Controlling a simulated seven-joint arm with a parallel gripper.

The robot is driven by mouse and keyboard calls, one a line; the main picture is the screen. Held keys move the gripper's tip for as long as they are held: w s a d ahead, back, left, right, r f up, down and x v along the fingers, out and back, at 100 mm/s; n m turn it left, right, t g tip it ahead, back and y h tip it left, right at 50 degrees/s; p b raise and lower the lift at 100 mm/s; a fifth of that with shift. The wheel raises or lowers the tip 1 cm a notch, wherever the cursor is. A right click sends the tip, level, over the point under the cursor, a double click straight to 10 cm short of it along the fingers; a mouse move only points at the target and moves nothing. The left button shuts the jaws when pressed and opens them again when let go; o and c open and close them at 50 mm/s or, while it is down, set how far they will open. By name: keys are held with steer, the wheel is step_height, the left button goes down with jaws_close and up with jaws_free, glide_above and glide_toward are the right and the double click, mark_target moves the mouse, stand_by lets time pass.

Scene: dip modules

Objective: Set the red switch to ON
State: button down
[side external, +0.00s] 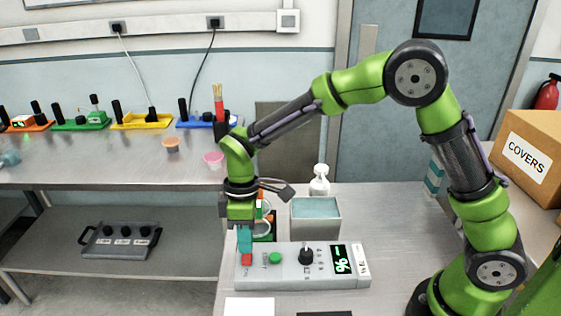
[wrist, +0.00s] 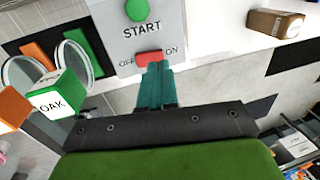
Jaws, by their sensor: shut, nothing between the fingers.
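The red switch (wrist: 147,56) lies across the panel between the printed words OFF on its left and ON on its right in the wrist view. In the side view the red switch (side external: 246,260) is at the left end of the grey control panel (side external: 330,277). My gripper (wrist: 157,65) has its teal fingers together and empty, with the tips right at the switch, overlapping the lower edge of its ON half. In the side view my gripper (side external: 245,251) points down just over the switch. I cannot tell whether it touches, or which way the switch is tipped.
A green START button (wrist: 137,10) is beside the switch, with a black knob (side external: 306,255) and a lit display (side external: 341,259) farther right. Behind the panel stand a tub of teal liquid (side external: 316,208) and a white bottle (side external: 319,180). A green OAK block (wrist: 55,98) is near my gripper.

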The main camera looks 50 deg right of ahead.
mark_target(247, 260)
steer(key=shift+s+a+f, duration=0.1)
steer(key=shift+f, duration=0.55)
steer(key=shift+s+a+f, duration=0.1)
steer(key=shift+f, duration=0.5)
steer(key=shift+s+a+f+h, duration=0.15)
steer(key=shift+f+h, duration=0.05)
steer(key=shift+h, duration=0.1)
steer(key=shift+f+t, duration=0.1)
steer(key=shift+t, duration=0.2)
steer(key=shift+w+d, duration=0.65)
steer(key=shift+d, duration=0.1)
steer(key=shift+r, duration=0.2)
